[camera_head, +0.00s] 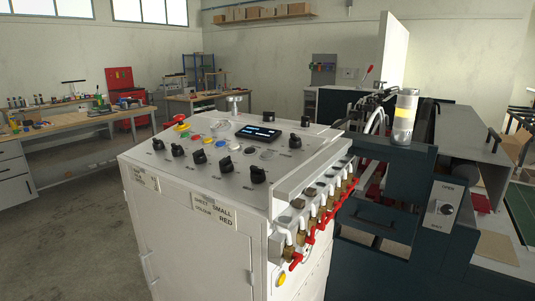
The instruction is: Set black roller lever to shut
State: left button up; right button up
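I cannot pick out for sure which control is the black roller lever. A grey plate (439,213) on the dark machine's front at the right carries a black knob (446,209), with small labels above and below that I cannot read surely. Several black knobs, such as the front one (258,174), stand on the white console's sloping top. A row of valves with red handles (311,235) runs down the console's right side. Neither of my grippers is in view.
The white console (200,235) fills the middle foreground, its front labels reading SMALL and RED. Workbenches (85,122) stand at the back left. Bare floor (75,240) lies left of the console.

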aim_at(447, 209)
jog(key=u, duration=0.05)
jog(key=k, duration=1.05)
jog(key=z, duration=1.15)
jog(key=i, duration=1.4)
jog(key=u, duration=0.45)
